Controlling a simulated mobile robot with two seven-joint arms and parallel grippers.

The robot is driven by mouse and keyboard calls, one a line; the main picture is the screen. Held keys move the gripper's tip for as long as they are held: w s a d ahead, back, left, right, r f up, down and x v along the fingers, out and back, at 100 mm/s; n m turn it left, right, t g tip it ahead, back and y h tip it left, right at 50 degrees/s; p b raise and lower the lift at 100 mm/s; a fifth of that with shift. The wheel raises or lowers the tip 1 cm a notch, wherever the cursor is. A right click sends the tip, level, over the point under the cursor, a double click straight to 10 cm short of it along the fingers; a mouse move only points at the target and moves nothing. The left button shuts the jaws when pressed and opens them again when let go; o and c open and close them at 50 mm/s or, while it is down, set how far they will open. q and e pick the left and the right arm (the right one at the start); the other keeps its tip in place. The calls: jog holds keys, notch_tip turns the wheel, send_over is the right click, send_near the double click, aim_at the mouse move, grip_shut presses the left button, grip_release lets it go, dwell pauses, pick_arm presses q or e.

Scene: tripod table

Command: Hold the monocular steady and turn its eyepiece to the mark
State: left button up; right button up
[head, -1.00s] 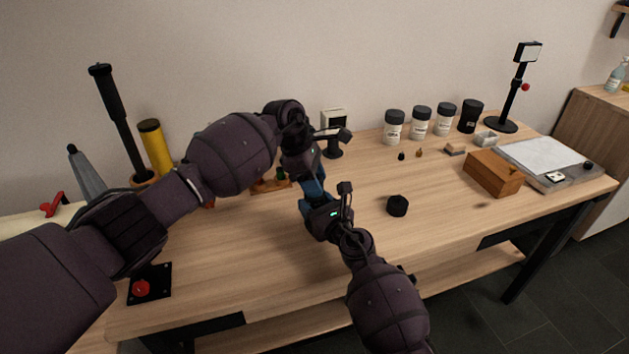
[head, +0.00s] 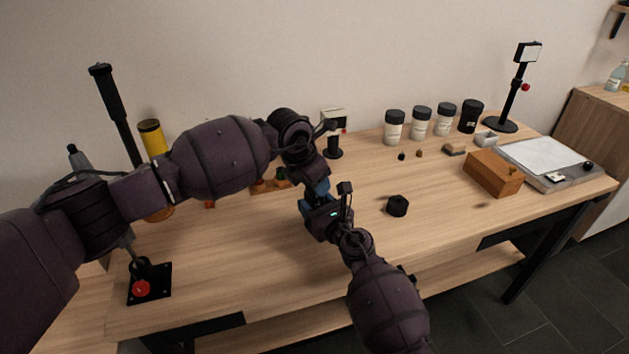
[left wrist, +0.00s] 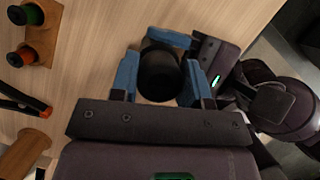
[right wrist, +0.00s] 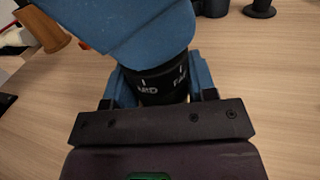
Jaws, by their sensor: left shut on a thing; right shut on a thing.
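The monocular is a black cylinder, upright between my two grippers over the table's middle. My left gripper (left wrist: 158,75) is shut on its upper part, the eyepiece (left wrist: 160,72), seen end-on in the left wrist view. My right gripper (right wrist: 155,85) is shut on the monocular's body (right wrist: 160,85) just below. White lettering and short white tick lines show on the body in the right wrist view; the letters are partly cut off. The left gripper's blue fingers cover the eyepiece there. In the head view the grippers hide most of the monocular.
A black knob-like piece (head: 397,206) stands on the table right of my grippers. A brown wooden block (head: 492,174), a grey-edged white board (head: 545,153) and several jars are farther right. A red button (head: 141,288) on a black plate is front left. The front middle is clear.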

pick_arm(q)
jog(key=n+y, duration=0.1)
jog(key=n, duration=0.2)
jog(key=n+t+y, duration=0.1)
jog(key=n, duration=0.2)
jog(key=shift+n+t, duration=0.3)
jog(key=n+y, duration=0.1)
jog(key=n, duration=0.2)
jog(key=n+y, duration=0.1)
jog(key=n, duration=0.2)
jog(key=shift+n+y, duration=0.3)
jog(key=o, duration=0.9)
jog(key=v, duration=1.2)
